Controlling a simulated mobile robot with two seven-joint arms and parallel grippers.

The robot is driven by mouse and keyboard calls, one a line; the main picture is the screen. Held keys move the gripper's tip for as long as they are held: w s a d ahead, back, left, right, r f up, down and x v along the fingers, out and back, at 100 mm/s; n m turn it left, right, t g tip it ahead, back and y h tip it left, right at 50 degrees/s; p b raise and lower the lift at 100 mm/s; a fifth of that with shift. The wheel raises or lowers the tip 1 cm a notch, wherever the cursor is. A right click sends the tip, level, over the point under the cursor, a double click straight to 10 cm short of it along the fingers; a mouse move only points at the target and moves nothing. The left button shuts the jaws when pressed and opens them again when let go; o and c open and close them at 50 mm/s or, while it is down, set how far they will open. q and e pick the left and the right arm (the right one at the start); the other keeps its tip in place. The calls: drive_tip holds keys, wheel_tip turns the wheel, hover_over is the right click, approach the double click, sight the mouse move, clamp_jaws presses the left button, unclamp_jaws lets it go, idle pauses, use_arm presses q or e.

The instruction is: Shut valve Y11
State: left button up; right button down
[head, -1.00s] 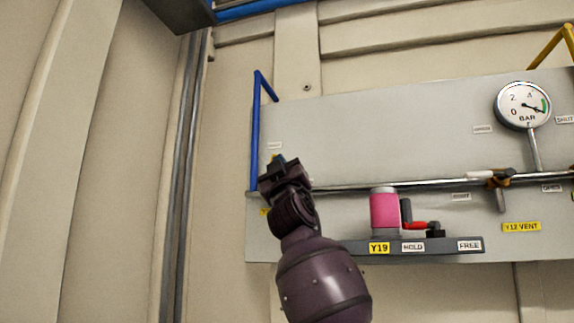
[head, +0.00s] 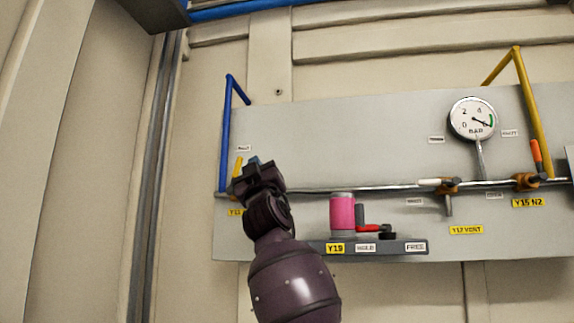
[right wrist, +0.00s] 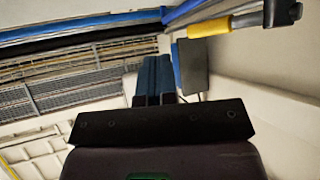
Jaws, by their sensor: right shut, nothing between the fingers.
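A yellow valve handle (head: 238,165) shows at the left end of the pipe, just left of my right gripper (head: 254,161). A yellow label (head: 235,212) below it is partly covered by my gripper; it starts with Y1 and its last character cannot be read. The valve's body is hidden behind my gripper. In the right wrist view, a yellow handle with a dark end (right wrist: 208,28) lies at the upper right, apart from the shut, empty blue fingers (right wrist: 153,75). My left gripper is not in view.
A pink cylinder (head: 342,212) and a red lever (head: 372,227) sit on the Y19 shelf right of my arm. Valves Y12 VENT (head: 446,186) and Y15 N2 (head: 527,181), and a gauge (head: 473,118), are further right. A blue pipe (head: 225,135) rises at left.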

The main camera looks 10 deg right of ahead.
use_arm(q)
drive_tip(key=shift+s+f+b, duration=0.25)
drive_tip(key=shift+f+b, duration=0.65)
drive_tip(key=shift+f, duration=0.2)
use_arm(e)
drive_tip(key=s+d+f, duration=0.2)
drive_tip(key=s+d, duration=0.3)
drive_tip(key=s, duration=0.3)
drive_tip(key=shift+d+f, duration=0.15)
drive_tip(key=shift+d, duration=0.05)
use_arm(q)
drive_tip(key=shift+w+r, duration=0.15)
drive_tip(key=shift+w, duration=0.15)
use_arm(e)
drive_tip(key=shift+s, duration=0.1)
